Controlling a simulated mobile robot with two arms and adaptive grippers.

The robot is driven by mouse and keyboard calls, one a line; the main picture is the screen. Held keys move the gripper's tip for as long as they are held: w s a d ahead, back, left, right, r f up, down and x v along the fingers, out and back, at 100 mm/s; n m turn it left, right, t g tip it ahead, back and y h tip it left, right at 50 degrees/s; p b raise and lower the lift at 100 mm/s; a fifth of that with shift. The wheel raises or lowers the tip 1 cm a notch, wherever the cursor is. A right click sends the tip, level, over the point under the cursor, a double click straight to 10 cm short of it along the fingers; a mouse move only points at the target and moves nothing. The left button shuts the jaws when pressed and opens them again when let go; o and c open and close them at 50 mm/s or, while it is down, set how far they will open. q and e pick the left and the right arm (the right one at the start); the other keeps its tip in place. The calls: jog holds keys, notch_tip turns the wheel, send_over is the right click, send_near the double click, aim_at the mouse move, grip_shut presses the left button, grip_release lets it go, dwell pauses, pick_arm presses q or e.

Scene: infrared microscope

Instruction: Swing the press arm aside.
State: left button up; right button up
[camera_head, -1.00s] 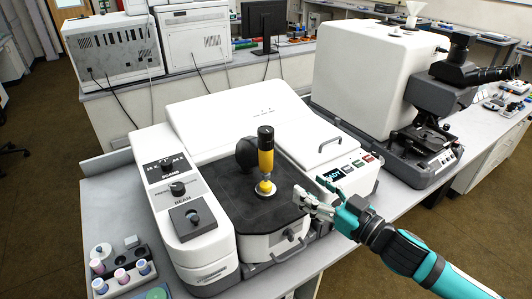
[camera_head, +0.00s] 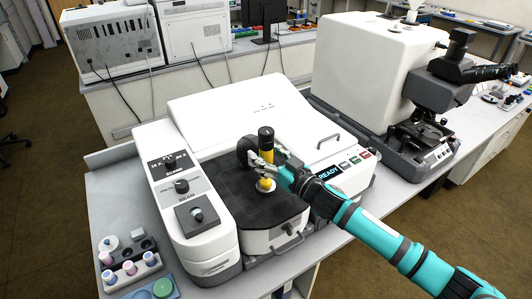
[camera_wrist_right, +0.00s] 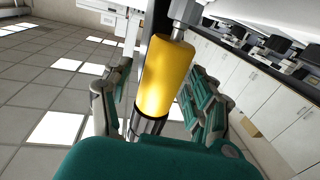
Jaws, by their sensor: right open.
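The press arm shows as a dark rounded piece (camera_head: 243,151) on the instrument's dark top plate (camera_head: 237,192). In front of it stands an upright yellow press column (camera_head: 266,171) with a black top, above a pale round base. My right gripper (camera_head: 262,158) is at the column's upper part and partly hides it. In the right wrist view the yellow column (camera_wrist_right: 165,75) lies between the two spread fingers of my right gripper (camera_wrist_right: 160,105), with visible gaps on both sides. The gripper is open. My left gripper is not in view.
A sample rack (camera_head: 128,262) with several vials sits at front left. A microscope (camera_head: 425,105) stands at back right.

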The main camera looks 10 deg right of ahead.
jog(key=shift+c, duration=0.4)
grip_shut()
